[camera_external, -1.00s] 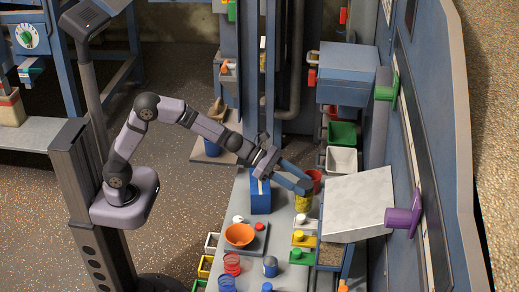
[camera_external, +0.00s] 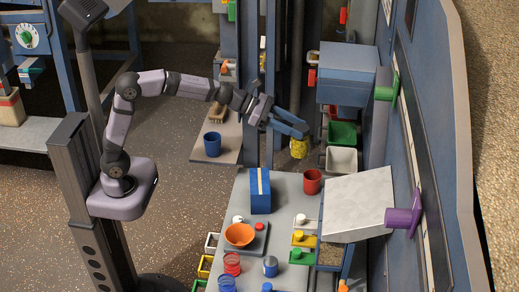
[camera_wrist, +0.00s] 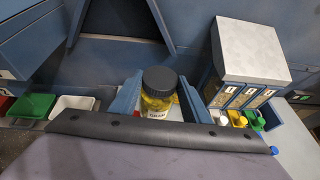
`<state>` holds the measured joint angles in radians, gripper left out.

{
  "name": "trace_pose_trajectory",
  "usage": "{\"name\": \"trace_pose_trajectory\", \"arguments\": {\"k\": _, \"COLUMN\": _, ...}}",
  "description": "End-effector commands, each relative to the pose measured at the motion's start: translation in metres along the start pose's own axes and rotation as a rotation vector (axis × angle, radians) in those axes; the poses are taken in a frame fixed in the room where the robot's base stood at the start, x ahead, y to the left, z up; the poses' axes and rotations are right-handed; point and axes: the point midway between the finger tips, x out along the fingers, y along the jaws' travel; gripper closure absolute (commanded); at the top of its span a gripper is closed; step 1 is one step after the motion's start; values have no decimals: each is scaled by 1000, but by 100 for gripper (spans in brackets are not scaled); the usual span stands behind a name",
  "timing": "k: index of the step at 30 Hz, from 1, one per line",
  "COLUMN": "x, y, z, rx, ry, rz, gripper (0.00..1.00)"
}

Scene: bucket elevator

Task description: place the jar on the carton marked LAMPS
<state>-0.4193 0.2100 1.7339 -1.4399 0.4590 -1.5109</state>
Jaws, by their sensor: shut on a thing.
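My gripper (camera_external: 297,133) is shut on a yellow jar (camera_external: 299,149), held up in the air beyond the table's far edge in the external view. In the wrist view the jar (camera_wrist: 157,104) has a dark lid and a pale label, and stands between the two blue fingers. A blue carton (camera_external: 260,198) with a tan strip on top stands upright on the grey table, below and left of the jar in the external view. I cannot read a LAMPS marking on it. The carton is not visible in the wrist view.
A red cup (camera_external: 312,181) stands right of the carton. An orange bowl (camera_external: 239,235) on a dark scale is in front. A large box with a pale top (camera_external: 357,200) rises at the right. A blue cup (camera_external: 212,144) stands on a side shelf.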

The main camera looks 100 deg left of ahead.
Motion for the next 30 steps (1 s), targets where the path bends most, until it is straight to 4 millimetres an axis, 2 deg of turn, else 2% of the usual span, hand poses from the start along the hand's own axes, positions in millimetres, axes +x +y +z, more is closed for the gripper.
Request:
{"name": "trace_pose_trajectory", "arguments": {"k": 1, "x": -21, "y": 13, "z": 17, "rx": -7, "ry": -7, "rz": 27, "gripper": 100}}
{"name": "trace_pose_trajectory", "arguments": {"k": 4, "x": -54, "y": 31, "z": 29, "rx": -26, "ry": -5, "rz": 66, "gripper": 100}}
{"name": "trace_pose_trajectory", "arguments": {"k": 6, "x": -78, "y": 38, "z": 31, "rx": -34, "ry": -3, "rz": 84, "gripper": 100}}
{"name": "trace_pose_trajectory", "arguments": {"k": 9, "x": -103, "y": 37, "z": 22, "rx": -40, "ry": 0, "rz": 86, "gripper": 100}}
{"name": "trace_pose_trajectory", "arguments": {"k": 14, "x": -115, "y": 16, "z": -6, "rx": -25, "ry": 2, "rz": 44, "gripper": 100}}
{"name": "trace_pose_trajectory", "arguments": {"k": 18, "x": -114, "y": -3, "z": -34, "rx": -9, "ry": 2, "rz": 2, "gripper": 100}}
{"name": "trace_pose_trajectory", "arguments": {"k": 22, "x": -113, "y": -17, "z": -52, "rx": 6, "ry": 1, "rz": -31, "gripper": 100}}
{"name": "trace_pose_trajectory", "arguments": {"k": 25, "x": -113, "y": -26, "z": -59, "rx": 18, "ry": -1, "rz": -57, "gripper": 100}}
{"name": "trace_pose_trajectory", "arguments": {"k": 30, "x": -114, "y": -34, "z": -56, "rx": 30, "ry": -2, "rz": -78, "gripper": 100}}
